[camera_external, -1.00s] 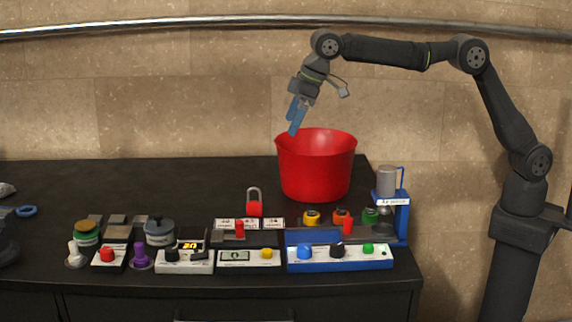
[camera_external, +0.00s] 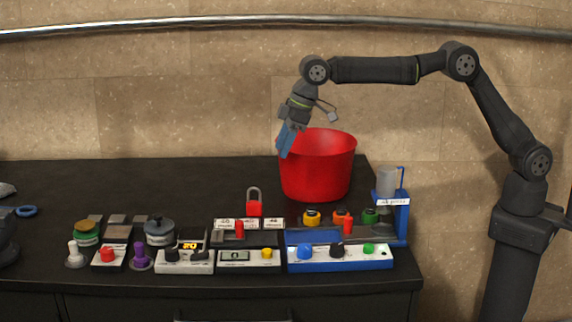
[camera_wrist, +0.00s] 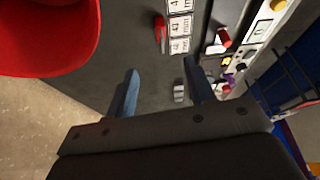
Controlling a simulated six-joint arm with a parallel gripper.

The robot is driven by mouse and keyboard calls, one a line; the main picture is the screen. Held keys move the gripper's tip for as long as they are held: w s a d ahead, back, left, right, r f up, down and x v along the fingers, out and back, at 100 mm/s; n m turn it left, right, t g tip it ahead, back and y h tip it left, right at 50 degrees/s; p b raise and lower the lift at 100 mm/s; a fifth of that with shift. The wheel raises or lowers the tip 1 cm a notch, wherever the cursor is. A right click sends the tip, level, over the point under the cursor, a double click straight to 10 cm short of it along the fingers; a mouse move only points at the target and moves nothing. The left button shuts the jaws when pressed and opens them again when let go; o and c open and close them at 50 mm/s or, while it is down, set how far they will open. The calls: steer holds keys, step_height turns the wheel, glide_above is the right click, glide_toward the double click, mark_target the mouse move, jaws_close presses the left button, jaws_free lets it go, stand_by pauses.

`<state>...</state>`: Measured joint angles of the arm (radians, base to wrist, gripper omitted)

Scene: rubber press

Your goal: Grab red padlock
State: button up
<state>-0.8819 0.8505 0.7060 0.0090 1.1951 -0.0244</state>
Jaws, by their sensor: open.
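The red padlock (camera_external: 254,208) with a grey shackle stands upright on the black bench, behind a box with white labels. In the wrist view, a red shape at the top that looks like the padlock (camera_wrist: 159,33) lies beyond and between my fingertips. My gripper (camera_external: 285,150) has blue fingers pointing down. It is above the bench, by the left rim of the red bucket, higher than the padlock and to its right. In the wrist view my gripper (camera_wrist: 160,72) is open and empty.
The large red bucket (camera_external: 317,172) stands right of the padlock. In front are the labelled box (camera_external: 249,224), a blue-based press (camera_external: 340,264) and several knobs and buttons.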

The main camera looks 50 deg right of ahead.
mark_target(260, 202)
steer(key=x, duration=1.7)
steer(key=shift+a+f, duration=0.1)
steer(key=shift+f, duration=0.1)
jaws_close()
